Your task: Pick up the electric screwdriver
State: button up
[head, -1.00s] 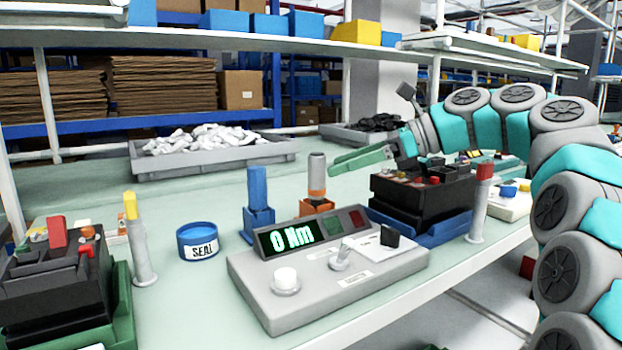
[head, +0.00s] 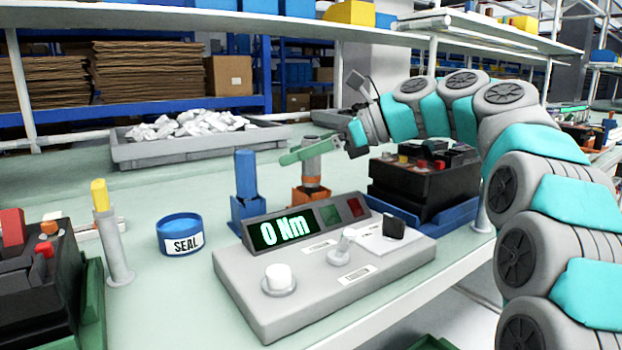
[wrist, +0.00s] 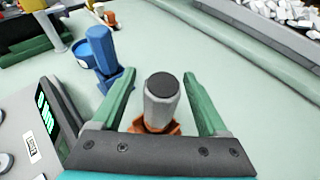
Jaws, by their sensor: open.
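A grey upright tool (head: 311,168) with an orange band stands in an orange holder (head: 311,196) behind the tester; it looks like the electric screwdriver. In the wrist view the grey tool (wrist: 160,103) has a dark round top and stands between my two green fingers. My gripper (wrist: 160,76) is open, with a gap on both sides of the tool. In the head view my gripper (head: 300,152) is level with the tool's upper part and partly covers it. A blue upright tool (head: 246,175) stands in a blue holder (head: 247,209) to the left.
The grey tester (head: 330,275) reads 0 Nm in front of the tools. A black breaker (head: 425,185) in a blue cradle sits right of them. A blue SEAL tin (head: 180,235) and a yellow-topped post (head: 110,230) are left. A grey tray (head: 190,153) of white pieces lies behind.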

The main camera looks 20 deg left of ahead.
jog(key=shift+a+f, duration=0.25)
jog(key=shift+a, duration=0.3)
jog(key=shift+c, duration=0.4)
grip_shut()
